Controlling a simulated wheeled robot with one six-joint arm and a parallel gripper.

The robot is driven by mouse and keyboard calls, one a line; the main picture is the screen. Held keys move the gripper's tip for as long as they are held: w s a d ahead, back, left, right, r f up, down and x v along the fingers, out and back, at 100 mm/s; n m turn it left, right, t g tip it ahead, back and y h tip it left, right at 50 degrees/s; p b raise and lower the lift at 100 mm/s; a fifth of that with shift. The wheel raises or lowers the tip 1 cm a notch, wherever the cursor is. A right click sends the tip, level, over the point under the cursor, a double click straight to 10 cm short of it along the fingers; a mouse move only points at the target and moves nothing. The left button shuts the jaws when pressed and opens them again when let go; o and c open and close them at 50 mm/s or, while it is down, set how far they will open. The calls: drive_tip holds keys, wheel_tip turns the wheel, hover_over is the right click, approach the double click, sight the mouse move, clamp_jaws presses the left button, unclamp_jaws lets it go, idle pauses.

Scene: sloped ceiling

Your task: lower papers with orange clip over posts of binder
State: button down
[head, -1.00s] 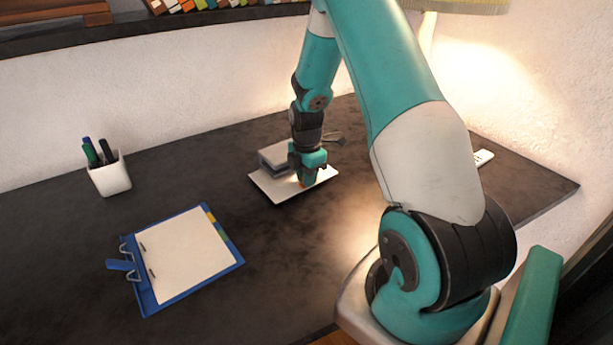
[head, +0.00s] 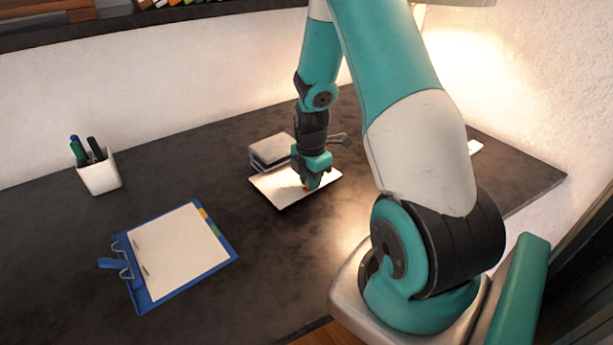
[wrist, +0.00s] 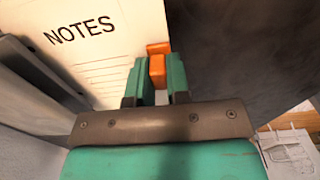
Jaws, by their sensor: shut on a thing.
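My gripper (head: 311,184) is shut on the orange clip (wrist: 157,68), which grips the edge of a stack of white papers (head: 279,190). In the wrist view the papers (wrist: 92,40) bear the word NOTES and ruled lines. The papers are at the middle of the desk; whether they touch it I cannot tell. The blue binder (head: 222,263) lies open at the front left, with white sheets (head: 177,250) in it and coloured tabs at its right edge. Its metal posts and blue lever (head: 112,263) are at its left side.
A grey boxy object (head: 271,148) stands right behind the papers. A white cup (head: 101,176) with pens is at the back left. A small white item (head: 475,147) lies at the right. Bare desk (head: 235,205) lies between the binder and papers.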

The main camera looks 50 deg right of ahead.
drive_tip(key=shift+s+a, duration=0.2)
drive_tip(key=shift+s, duration=0.7)
drive_tip(key=shift+s+a, duration=0.15)
drive_tip(key=shift+s, duration=0.7)
drive_tip(key=c, duration=1)
unclamp_jaws()
drive_tip(key=shift+r, duration=0.1)
wheel_tip(320, 180, up, 17)
drive_tip(key=shift+r+p, duration=0.1)
drive_tip(key=shift+p, duration=0.35)
drive_tip(key=s+a+r+m+t+y, duration=0.1)
drive_tip(key=a+r+m, duration=0.1)
drive_tip(key=a, duration=0.8)
drive_tip(key=a+r+m+y, duration=0.1)
drive_tip(key=a+r+m, duration=0.15)
drive_tip(key=a, duration=0.75)
drive_tip(key=s+a+r+m, duration=0.1)
drive_tip(key=s+a, duration=0.2)
drive_tip(key=a, duration=0.1)
drive_tip(key=s+a+r+m+y, duration=0.1)
drive_tip(key=s+a+m, duration=0.1)
drive_tip(key=s+a, duration=0.2)
drive_tip(key=s+a+r+m+g+y, duration=0.1)
drive_tip(key=s+a, duration=0.3)
drive_tip(key=shift+a+r+m, duration=0.1)
drive_tip(key=shift+a+m, duration=0.15)
